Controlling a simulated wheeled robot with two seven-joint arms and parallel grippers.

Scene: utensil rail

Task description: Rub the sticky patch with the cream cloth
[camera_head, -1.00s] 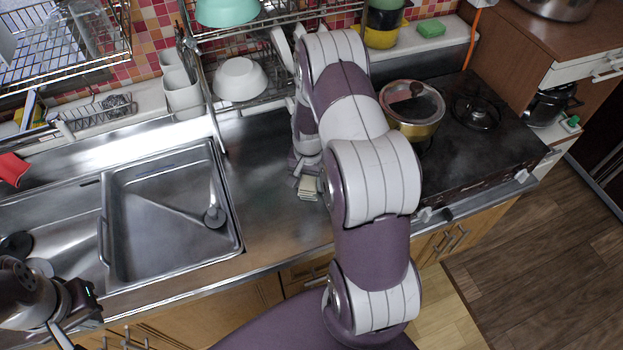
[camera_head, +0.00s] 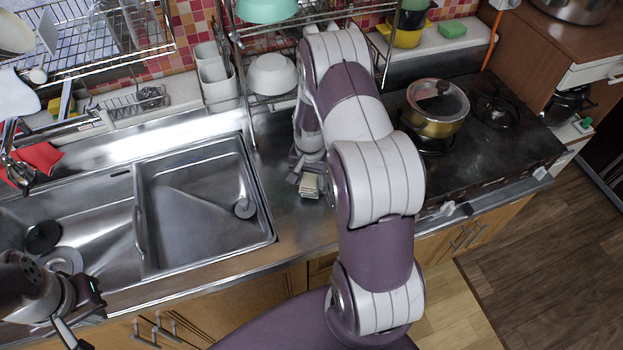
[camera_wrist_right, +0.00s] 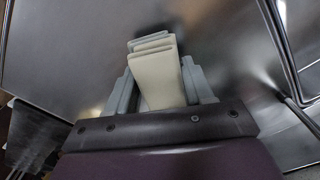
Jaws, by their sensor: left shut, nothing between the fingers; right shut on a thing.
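The cream cloth (camera_head: 310,186), a small folded pad, is held in my right gripper (camera_head: 308,176), just right of the sink over the steel counter (camera_head: 290,225). In the right wrist view the cloth (camera_wrist_right: 157,75) stands out between the shut fingers, with dark grey metal beyond it. I cannot tell whether the cloth touches the counter. I make out no sticky patch in either view; my right arm hides part of the counter. My left gripper (camera_head: 80,315) is shut and empty at the lower left, by the counter's front edge.
The sink (camera_head: 200,205) lies left of the cloth. A dish rack with a white bowl (camera_head: 271,74) stands behind. A gold pot (camera_head: 436,108) sits on the stove at right. A red cloth (camera_head: 38,158) and hanging utensils are at far left.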

